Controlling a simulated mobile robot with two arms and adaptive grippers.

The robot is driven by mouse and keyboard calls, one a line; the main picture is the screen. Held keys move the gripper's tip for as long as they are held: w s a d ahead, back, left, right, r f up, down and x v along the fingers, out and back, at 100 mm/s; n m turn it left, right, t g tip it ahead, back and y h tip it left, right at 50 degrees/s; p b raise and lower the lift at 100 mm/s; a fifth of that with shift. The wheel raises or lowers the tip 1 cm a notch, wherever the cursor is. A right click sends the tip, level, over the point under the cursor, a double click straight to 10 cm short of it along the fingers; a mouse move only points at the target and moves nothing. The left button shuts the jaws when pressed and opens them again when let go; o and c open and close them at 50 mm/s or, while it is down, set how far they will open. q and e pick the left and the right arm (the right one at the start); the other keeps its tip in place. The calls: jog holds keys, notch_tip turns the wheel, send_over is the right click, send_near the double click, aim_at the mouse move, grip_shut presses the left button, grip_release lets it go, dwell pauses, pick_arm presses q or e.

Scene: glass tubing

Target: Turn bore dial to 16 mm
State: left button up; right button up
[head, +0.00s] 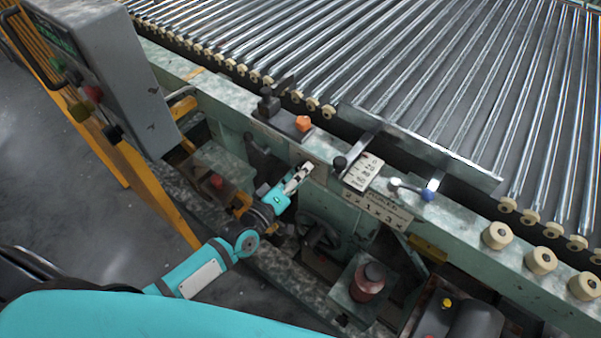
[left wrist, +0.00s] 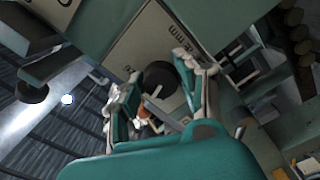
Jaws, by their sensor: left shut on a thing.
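My left gripper (head: 303,171) is against the front face of the green machine, below the rail of the tube conveyor. In the left wrist view, its two fingers (left wrist: 157,75) are around a dark round knob (left wrist: 164,84), which I take to be the bore dial, and they are shut on it. In the head view the gripper hides the dial. I cannot read a dial setting. A pale panel (left wrist: 135,45) lies behind the knob, with dark print beside it. My right gripper is not in view.
A black knob (head: 340,163) stands beside a marked scale plate (head: 364,172), right of the gripper. A blue-tipped lever (head: 427,195) and an orange knob (head: 303,123) are on the rail. A control box (head: 95,70) stands at the left. Glass tubes (head: 420,70) lie behind.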

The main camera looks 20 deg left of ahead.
pick_arm(q)
jog(key=n+b, duration=0.1)
jog(key=n, duration=0.4)
jog(key=shift+n, duration=0.4)
dwell(0.3)
jog(key=o, duration=1.2)
jog(key=shift+c, duration=0.2)
jog(key=v, duration=1.2)
